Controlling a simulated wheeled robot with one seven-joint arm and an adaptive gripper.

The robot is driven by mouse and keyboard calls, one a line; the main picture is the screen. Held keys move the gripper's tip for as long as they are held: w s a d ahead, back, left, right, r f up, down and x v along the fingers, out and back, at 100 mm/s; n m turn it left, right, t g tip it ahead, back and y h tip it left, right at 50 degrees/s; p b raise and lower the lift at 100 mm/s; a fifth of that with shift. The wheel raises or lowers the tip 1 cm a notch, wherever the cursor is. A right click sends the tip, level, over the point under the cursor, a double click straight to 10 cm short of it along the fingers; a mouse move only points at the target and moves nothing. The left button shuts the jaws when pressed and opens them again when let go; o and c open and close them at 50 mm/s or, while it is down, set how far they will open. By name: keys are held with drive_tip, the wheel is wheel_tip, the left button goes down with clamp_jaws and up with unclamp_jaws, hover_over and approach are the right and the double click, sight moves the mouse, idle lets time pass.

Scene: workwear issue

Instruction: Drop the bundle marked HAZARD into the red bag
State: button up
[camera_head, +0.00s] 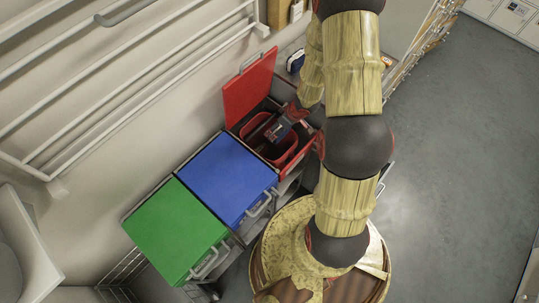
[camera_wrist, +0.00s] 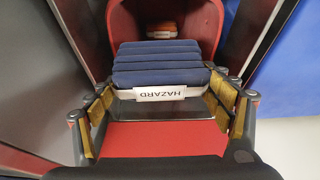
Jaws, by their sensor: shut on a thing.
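The bundle marked HAZARD (camera_wrist: 158,66) is a navy folded stack with a white label, seen upside down in the wrist view. My gripper (camera_wrist: 162,98) is shut on it, with a finger at each side. In the head view my gripper (camera_head: 287,124) is over the open red bag (camera_head: 303,153), whose red lid (camera_head: 250,86) stands raised at the back. The red bag's wall (camera_wrist: 92,28) also shows behind the bundle in the wrist view. I cannot tell how far the bundle is above the rim.
An orange item with a pale strip (camera_wrist: 174,28) lies inside the red bag. A blue lid (camera_head: 228,178) and a green lid (camera_head: 175,232), both closed, sit beside it. White wall rails (camera_head: 120,85) run behind. Open floor (camera_head: 450,170) lies to the right.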

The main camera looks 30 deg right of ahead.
drive_tip(key=o, duration=1.4)
drive_tip(key=shift+r, duration=0.1)
drive_tip(key=v, duration=1.1)
drive_tip(key=shift+s+d+r, duration=0.1)
drive_tip(key=shift+s+r, duration=0.1)
drive_tip(key=shift+r, duration=0.15)
